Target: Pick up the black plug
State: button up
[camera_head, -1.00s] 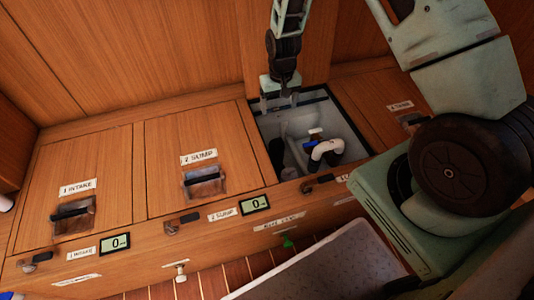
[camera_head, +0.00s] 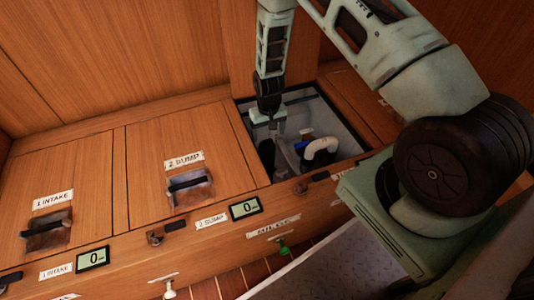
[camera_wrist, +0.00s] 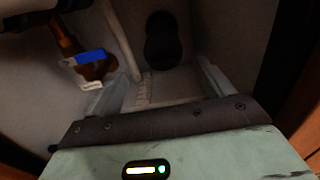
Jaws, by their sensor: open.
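A dark, rounded object that looks like the black plug (camera_wrist: 163,40) sits in the open compartment, near the top middle of the wrist view. It lies beyond my fingertips, apart from them. In the head view I cannot clearly make it out. My gripper (camera_wrist: 158,86) is open, its two pale fingers apart with nothing held between them. In the head view my gripper (camera_head: 273,138) reaches down into the open compartment (camera_head: 335,110), left of a white bent pipe.
The white bent pipe (camera_head: 321,146) stands in the compartment. A blue-and-white tagged brown fitting (camera_wrist: 90,62) is left of my fingers in the wrist view. Compartment walls are close around. Closed wooden lids labelled sump (camera_head: 188,160) and intake (camera_head: 50,220) lie to the left.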

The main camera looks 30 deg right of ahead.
aim_at(267, 140)
jog(key=f, duration=0.1)
jog(key=f+b, duration=0.1)
jog(key=f, duration=0.1)
jog(key=f+b, duration=0.1)
jog(key=f, duration=0.1)
jog(key=shift+s+a, duration=0.1)
jog(key=shift+a, duration=0.25)
jog(key=shift+r, duration=0.1)
jog(key=c, duration=1.2)
notch_tip(267, 140, up, 10)
jog(key=p, duration=0.3)
jog(key=shift+p, duration=0.4)
jog(key=shift+r+p, duration=0.25)
jog(key=shift+p, duration=0.1)
